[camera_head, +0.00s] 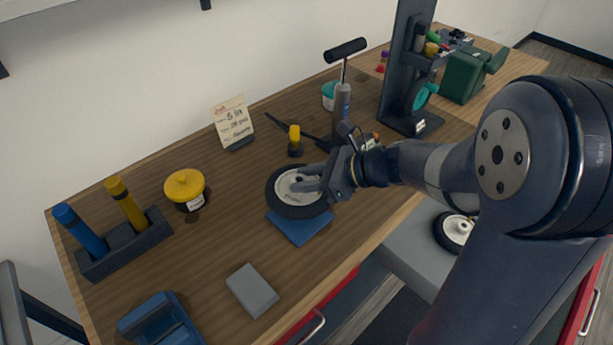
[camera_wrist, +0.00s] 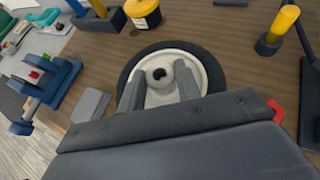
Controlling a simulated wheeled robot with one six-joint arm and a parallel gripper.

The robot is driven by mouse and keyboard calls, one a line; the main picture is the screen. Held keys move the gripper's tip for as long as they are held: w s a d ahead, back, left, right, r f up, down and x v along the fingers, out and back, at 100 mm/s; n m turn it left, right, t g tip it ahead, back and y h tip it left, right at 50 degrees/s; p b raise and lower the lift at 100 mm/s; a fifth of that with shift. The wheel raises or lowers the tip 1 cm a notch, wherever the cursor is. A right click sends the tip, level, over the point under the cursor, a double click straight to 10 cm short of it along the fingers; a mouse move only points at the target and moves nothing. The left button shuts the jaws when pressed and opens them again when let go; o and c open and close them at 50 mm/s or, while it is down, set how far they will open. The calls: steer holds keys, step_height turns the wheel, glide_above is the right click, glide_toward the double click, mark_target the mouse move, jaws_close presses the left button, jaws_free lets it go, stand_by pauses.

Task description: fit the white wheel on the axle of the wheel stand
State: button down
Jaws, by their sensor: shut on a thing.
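A wheel with a white hub and black tyre (camera_head: 283,203) lies roughly flat over the workbench, by a blue pad. My gripper (camera_head: 306,184) is shut on its hub from the right. In the wrist view the wheel (camera_wrist: 207,62) shows its round centre hole, with my two fingers (camera_wrist: 160,90) on either side of the hub. I cannot tell whether the wheel touches the bench. A tall dark stand (camera_head: 397,65) at the back right looks like the wheel stand; its axle is not clear to see. A second white-hubbed wheel (camera_head: 458,228) rests on a grey surface below the bench edge.
The blue pad (camera_head: 303,229) is below the held wheel. A grey block (camera_head: 252,290) and blue vise (camera_head: 160,322) are at front left.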

steer(key=shift+f+b, duration=1.4)
steer(key=shift+f, duration=0.4)
steer(key=c, duration=0.9)
jaws_free()
steer(key=shift+c, duration=0.2)
steer(key=v, duration=1.1)
steer(key=shift+a+f, duration=0.1)
steer(key=x, duration=1)
steer(key=shift+w+a+f, duration=0.1)
steer(key=shift+a+f, duration=0.05)
steer(key=shift+a, duration=0.2)
steer(key=shift+d, duration=0.1)
